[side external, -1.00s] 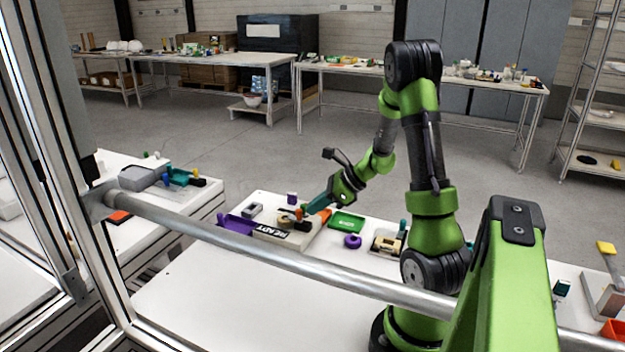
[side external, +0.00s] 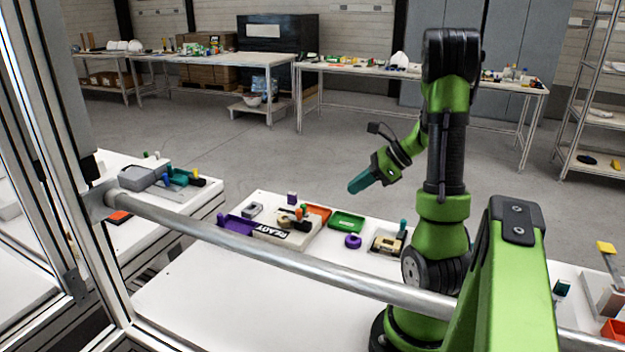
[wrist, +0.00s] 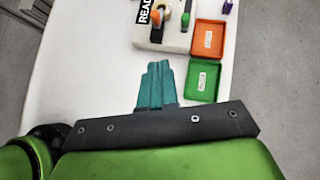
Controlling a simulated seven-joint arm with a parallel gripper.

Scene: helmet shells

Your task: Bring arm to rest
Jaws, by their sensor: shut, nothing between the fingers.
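My gripper (side external: 358,184) hangs in the air above the far edge of the work table (side external: 190,300) in the side view. Its teal fingers are together with nothing between them. In the wrist view my gripper (wrist: 157,68) shows as teal fingers pointing away over the white table top. The READY block (side external: 285,230) lies on the table, left of and below the gripper. Several small items sit on it, one orange and one green. It also shows in the wrist view (wrist: 176,40), cut off at the top.
An orange tray (side external: 318,213) and a green tray (side external: 346,221) lie right of the block. A purple ring (side external: 353,241), a purple tray (side external: 236,225) and a beige fixture (side external: 387,243) are nearby. A metal rail (side external: 250,255) crosses the foreground. The front table area is clear.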

